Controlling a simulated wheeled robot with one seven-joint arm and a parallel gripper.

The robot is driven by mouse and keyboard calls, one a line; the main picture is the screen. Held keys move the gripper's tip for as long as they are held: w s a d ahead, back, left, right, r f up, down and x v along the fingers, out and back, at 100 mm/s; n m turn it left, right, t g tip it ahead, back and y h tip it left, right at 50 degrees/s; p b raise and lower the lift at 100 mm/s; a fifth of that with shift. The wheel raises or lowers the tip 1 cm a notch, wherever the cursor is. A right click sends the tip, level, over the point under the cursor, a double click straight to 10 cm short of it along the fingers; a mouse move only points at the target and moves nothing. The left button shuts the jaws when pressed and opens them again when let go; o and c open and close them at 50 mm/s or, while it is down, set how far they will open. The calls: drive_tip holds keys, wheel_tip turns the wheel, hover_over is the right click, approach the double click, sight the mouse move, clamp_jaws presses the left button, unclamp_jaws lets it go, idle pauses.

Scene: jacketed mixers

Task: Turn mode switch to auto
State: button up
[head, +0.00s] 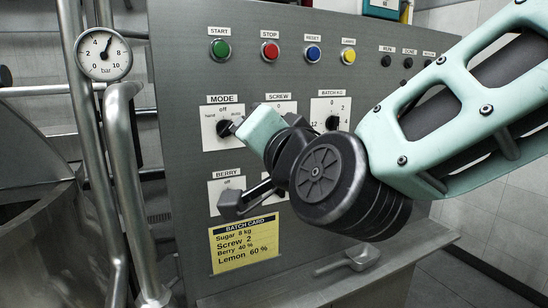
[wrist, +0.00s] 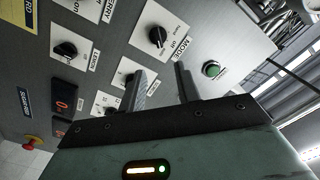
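The mode switch (head: 223,128) is a black knob on a white plate on the grey panel, with "off" at the top and "hand" at the left. My arm hides the right side of its plate in the head view. In the wrist view the mode switch (wrist: 157,37) lies ahead of the fingertips, between their lines. My gripper (wrist: 158,68) is open and empty, with its two grey fingers apart. Its tips look close to the knob, but I cannot tell if they touch. I cannot read the knob's pointer clearly.
The green start button (head: 220,49) is above the mode switch. The screw knob (wrist: 131,78) is beside one finger in the wrist view. The berry dial (head: 219,184) is below, partly covered. Steel pipes (head: 122,180) and a pressure gauge (head: 104,54) stand left of the panel.

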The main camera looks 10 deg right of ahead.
drive_tip(key=v, duration=0.6)
drive_tip(key=shift+s+b, duration=0.35)
drive_tip(key=shift+b, duration=0.05)
drive_tip(key=shift+d, duration=0.1)
